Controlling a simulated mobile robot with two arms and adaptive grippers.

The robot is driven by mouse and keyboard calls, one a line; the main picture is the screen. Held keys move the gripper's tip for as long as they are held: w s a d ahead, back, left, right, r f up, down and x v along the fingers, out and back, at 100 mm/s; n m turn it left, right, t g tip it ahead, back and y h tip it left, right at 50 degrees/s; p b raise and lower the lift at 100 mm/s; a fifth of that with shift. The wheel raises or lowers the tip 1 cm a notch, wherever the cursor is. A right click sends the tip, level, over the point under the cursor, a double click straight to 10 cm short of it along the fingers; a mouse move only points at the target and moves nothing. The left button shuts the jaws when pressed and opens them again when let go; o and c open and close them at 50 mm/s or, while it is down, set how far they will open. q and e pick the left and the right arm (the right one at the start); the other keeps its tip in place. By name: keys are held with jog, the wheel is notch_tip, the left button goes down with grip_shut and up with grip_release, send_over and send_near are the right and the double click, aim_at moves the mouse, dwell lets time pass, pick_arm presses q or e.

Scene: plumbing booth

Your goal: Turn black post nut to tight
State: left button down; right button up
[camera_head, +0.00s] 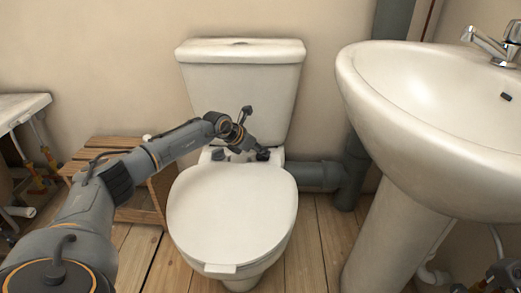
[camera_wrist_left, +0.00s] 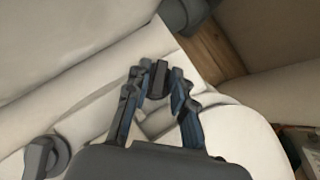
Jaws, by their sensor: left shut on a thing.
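My left gripper (camera_head: 258,149) reaches over the back of the toilet seat, at the right-hand hinge post. In the left wrist view its two fingers (camera_wrist_left: 159,76) are closed around a black post nut (camera_wrist_left: 158,79), which shows upright between the fingertips. A second black post nut (camera_wrist_left: 42,155) stands free at the lower left of that view. In the head view this free nut (camera_head: 218,154) is on the left hinge side. The held nut is partly hidden by the gripper in the head view. My right gripper cannot be made out.
The white toilet lid (camera_head: 232,215) is down in front of the nuts, and the cistern (camera_head: 243,85) rises close behind. A grey waste pipe (camera_head: 318,176) runs right. The sink (camera_head: 430,130) stands at right, a wooden crate (camera_head: 128,152) at left.

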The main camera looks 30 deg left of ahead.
pick_arm(q)
jog(key=shift+m+h, duration=0.3)
jog(key=shift+m, duration=0.1)
jog(key=c, duration=1.1)
grip_release()
jog(key=v, duration=1.2)
